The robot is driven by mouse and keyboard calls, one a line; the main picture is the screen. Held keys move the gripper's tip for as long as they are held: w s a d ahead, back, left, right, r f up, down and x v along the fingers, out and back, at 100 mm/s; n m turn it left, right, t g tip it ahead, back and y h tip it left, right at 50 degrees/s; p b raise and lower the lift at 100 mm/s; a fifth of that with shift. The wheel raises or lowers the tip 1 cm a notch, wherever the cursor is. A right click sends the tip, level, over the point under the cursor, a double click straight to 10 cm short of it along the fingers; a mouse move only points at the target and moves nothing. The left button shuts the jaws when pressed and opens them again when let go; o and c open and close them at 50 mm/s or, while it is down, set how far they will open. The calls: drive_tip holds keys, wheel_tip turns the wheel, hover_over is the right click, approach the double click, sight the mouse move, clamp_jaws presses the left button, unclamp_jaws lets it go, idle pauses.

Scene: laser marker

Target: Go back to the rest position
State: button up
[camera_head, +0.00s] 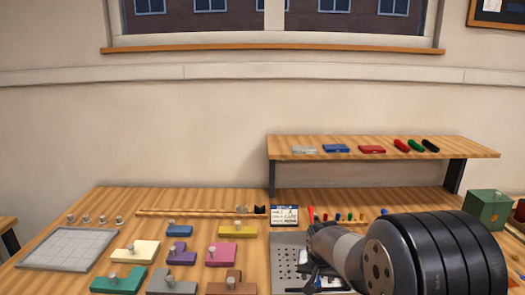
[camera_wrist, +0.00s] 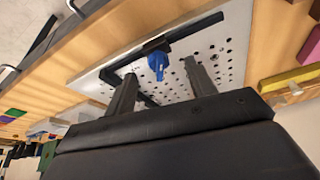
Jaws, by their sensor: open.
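My gripper (camera_wrist: 165,80) is open in the wrist view, its two dark fingers spread apart with nothing held between them. Beyond the fingertips is a perforated metal plate (camera_wrist: 232,45) with a black angled bracket (camera_wrist: 195,28) and a blue knob (camera_wrist: 157,65). The knob shows in the gap between the fingers; I cannot tell how far beyond them it is. In the head view my arm reaches in from the lower right, over the perforated plate (camera_head: 283,252), and hides part of it.
Several colored blocks with metal knobs, such as the pink one (camera_head: 221,255), stand left of the plate. A grey grid tray (camera_head: 65,250) lies farther left. A raised wooden shelf (camera_head: 400,155) stands behind. A green box (camera_head: 487,210) is at right.

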drive_tip(key=shift+n+y, duration=0.3)
drive_tip(key=shift+n, duration=0.2)
